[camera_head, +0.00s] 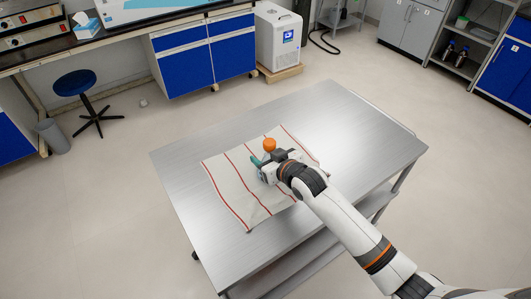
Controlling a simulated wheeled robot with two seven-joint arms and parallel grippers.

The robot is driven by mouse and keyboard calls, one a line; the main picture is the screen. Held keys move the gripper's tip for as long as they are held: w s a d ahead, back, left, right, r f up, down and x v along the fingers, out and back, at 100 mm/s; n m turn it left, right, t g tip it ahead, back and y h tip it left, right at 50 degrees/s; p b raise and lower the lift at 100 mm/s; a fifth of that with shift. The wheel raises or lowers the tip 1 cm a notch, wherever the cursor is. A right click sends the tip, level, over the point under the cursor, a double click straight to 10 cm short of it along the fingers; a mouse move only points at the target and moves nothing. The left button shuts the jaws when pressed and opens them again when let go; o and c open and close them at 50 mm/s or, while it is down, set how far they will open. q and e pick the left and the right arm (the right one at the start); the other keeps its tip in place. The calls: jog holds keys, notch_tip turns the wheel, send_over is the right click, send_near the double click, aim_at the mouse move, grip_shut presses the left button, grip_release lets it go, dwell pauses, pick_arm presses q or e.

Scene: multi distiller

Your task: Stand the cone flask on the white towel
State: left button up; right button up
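The white towel (228,187) with red stripes lies flat on the metal table. An orange, rounded stopper (269,145) shows over the towel, right at my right gripper (264,158); it looks like the top of the cone flask. The flask's body is hidden behind the gripper or too faint to make out, so I cannot tell whether it touches the towel. A teal fingertip of the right gripper shows just left of the stopper. Whether the fingers are closed on the neck is too small to see. My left gripper is out of view.
The metal table (330,120) is bare around the towel, with a lower shelf beneath. A blue stool (75,83) and a grey bin (53,135) stand at the left. Blue cabinets (205,55) and a white machine (278,37) stand behind. Open floor surrounds the table.

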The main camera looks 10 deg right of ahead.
jog(key=shift+w+r, duration=0.1)
jog(key=shift+r, duration=0.15)
jog(key=shift+r, duration=0.25)
jog(key=v, duration=1.2)
jog(key=shift+r, duration=0.3)
